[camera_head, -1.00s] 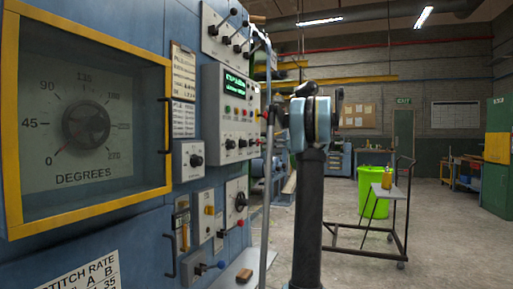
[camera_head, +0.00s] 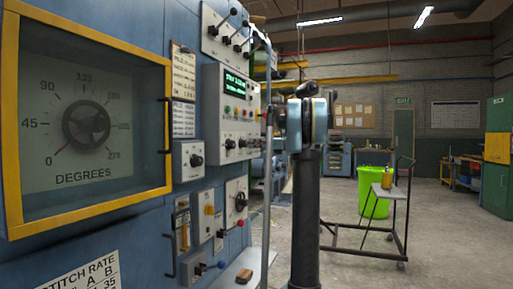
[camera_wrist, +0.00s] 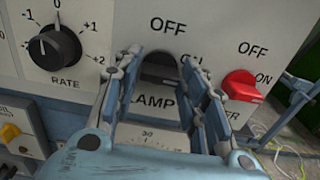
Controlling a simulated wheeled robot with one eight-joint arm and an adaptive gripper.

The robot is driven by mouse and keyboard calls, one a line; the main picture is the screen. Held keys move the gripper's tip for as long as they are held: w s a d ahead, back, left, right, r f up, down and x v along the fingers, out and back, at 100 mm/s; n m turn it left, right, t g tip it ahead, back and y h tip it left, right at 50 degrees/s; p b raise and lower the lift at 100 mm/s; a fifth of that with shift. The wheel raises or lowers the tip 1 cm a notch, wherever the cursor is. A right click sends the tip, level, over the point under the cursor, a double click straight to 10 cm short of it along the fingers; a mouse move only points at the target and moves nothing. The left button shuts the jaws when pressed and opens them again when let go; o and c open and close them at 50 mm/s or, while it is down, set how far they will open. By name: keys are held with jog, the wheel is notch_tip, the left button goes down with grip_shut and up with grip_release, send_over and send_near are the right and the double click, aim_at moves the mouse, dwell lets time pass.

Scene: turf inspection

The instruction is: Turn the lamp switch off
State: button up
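The lamp switch (camera_wrist: 160,72) is a black rotary knob on a pale panel in the wrist view. OFF is printed above it, ON to its right and LAMP below, partly covered by my fingers. My gripper (camera_wrist: 163,62) is open, with one finger on each side of the knob. I cannot tell whether the fingers touch it. In the head view, my arm hides the gripper.
A red switch (camera_wrist: 241,86) is close to the right finger, its handle towards ON. A black RATE knob (camera_wrist: 54,47) is to the left. In the head view, a blue machine cabinet (camera_head: 110,190) fills the left; a trolley (camera_head: 390,190) and green bin (camera_head: 373,180) stand right on open floor.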

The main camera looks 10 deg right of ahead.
jog(key=c, duration=0.4)
jog(key=shift+n, duration=0.3)
jog(key=n, duration=1.7)
jog(key=shift+f, duration=0.1)
jog(key=shift+n, duration=0.3)
jog(key=shift+s, duration=0.1)
jog(key=o, duration=1)
jog(key=shift+f, duration=0.1)
jog(key=shift+o, duration=0.3)
